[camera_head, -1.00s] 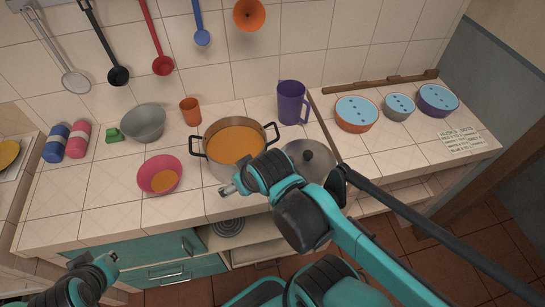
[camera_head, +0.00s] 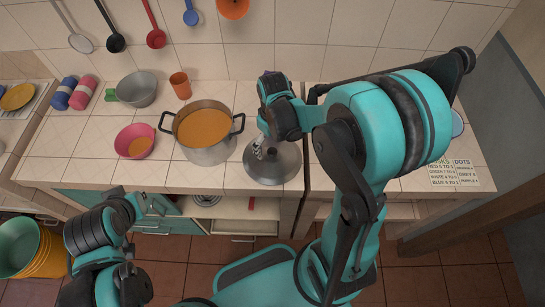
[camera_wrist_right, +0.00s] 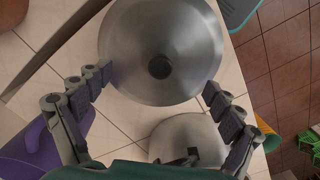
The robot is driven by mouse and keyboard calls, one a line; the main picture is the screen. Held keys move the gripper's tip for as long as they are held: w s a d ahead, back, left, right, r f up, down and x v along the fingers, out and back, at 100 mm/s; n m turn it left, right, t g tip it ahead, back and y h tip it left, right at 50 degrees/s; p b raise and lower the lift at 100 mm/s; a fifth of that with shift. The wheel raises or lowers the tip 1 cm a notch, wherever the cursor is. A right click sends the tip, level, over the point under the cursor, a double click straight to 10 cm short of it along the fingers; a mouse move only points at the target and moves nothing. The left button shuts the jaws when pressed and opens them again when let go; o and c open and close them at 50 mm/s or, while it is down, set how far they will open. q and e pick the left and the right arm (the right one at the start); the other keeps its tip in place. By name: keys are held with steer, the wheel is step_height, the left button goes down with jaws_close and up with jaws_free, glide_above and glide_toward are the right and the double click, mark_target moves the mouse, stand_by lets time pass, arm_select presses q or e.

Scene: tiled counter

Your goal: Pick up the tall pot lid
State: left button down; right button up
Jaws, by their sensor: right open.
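The pot lid (camera_head: 273,172) is a grey metal dome lying on the counter right of the pot. In the right wrist view the lid (camera_wrist_right: 175,30) shows its dark round knob (camera_wrist_right: 159,67). My right gripper (camera_head: 264,147) is above the lid and partly covers it in the head view. In the right wrist view my right gripper (camera_wrist_right: 158,93) is open, its fingers spread around the knob and apart from it. My left arm is low at the left; its gripper (camera_head: 132,203) is partly in view, but its jaws are unclear.
A two-handled pot (camera_head: 208,152) of orange soup stands close left of the lid. A pink bowl (camera_head: 124,142), grey bowl (camera_head: 140,90) and orange cup (camera_head: 181,86) are further left. A purple pitcher (camera_wrist_right: 30,155) stands near my right gripper. A counter seam and a note (camera_head: 452,175) lie right.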

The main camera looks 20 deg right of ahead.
mark_target(272, 151)
step_height(272, 151, down, 5)
steer(key=shift+w+a+f+b, duration=0.1)
steer(key=shift+b, duration=0.7)
jaws_close()
